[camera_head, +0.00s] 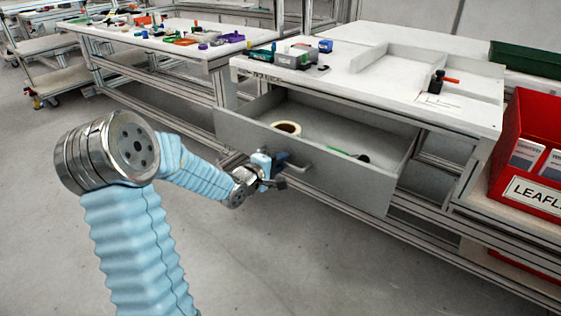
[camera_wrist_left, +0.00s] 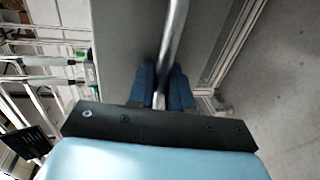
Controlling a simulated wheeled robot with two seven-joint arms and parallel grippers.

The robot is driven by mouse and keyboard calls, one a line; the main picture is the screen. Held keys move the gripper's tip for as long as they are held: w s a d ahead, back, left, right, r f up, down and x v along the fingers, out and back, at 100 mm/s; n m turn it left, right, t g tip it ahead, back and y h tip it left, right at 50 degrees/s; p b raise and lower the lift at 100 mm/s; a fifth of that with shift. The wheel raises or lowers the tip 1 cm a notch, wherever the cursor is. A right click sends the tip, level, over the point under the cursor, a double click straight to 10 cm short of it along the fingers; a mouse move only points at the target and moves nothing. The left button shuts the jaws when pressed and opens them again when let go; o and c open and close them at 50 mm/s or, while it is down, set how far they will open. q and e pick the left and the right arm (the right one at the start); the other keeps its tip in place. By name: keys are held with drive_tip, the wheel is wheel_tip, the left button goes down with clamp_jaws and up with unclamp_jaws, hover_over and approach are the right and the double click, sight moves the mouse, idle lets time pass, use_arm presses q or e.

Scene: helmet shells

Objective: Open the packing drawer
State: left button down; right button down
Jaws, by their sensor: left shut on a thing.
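The grey packing drawer (camera_head: 345,176) under the white bench stands pulled out, and its inside shows from above. A roll of tape (camera_head: 287,128) and a small dark item with a green part (camera_head: 350,154) lie in it. My left gripper (camera_head: 279,168) is at the drawer's front, shut on its metal bar handle (camera_head: 304,171). In the left wrist view the blue fingers (camera_wrist_left: 168,88) sit on both sides of the handle bar (camera_wrist_left: 176,38). The right gripper is in neither view.
The white packing bench (camera_head: 400,85) carries several small items at its back left and a low divider. A red leaflet bin (camera_head: 530,150) stands at the right. Another table (camera_head: 160,40) is at the back left. The floor before the drawer is clear.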

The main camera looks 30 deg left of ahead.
use_arm(q)
drive_tip(key=c, duration=1.2)
unclamp_jaws()
drive_tip(key=shift+c, duration=0.2)
drive_tip(key=v, duration=1.3)
drive_tip(key=shift+s+p, duration=0.4)
